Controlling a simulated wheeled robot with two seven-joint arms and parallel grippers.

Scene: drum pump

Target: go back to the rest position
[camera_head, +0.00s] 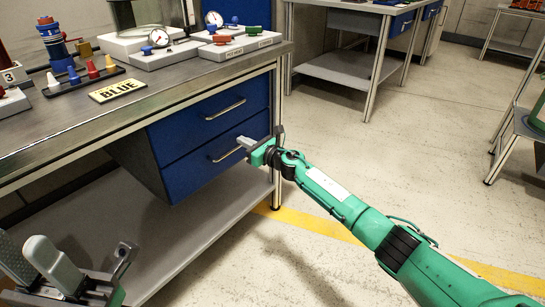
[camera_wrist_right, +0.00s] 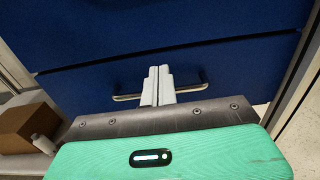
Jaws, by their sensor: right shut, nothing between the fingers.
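My right gripper (camera_head: 243,146) reaches in from the right in the head view, in front of the blue drawer unit. Its pale fingers are together and empty.
The workbench (camera_head: 150,95) carries a BLUE sign (camera_head: 118,90), coloured pegs and gauges. Its upper drawer (camera_head: 215,112) and lower drawer (camera_head: 195,170) look closed. A lower shelf (camera_head: 190,235) lies below. A brown box (camera_wrist_right: 28,127) shows in the wrist view. Open floor (camera_head: 440,150) lies right.

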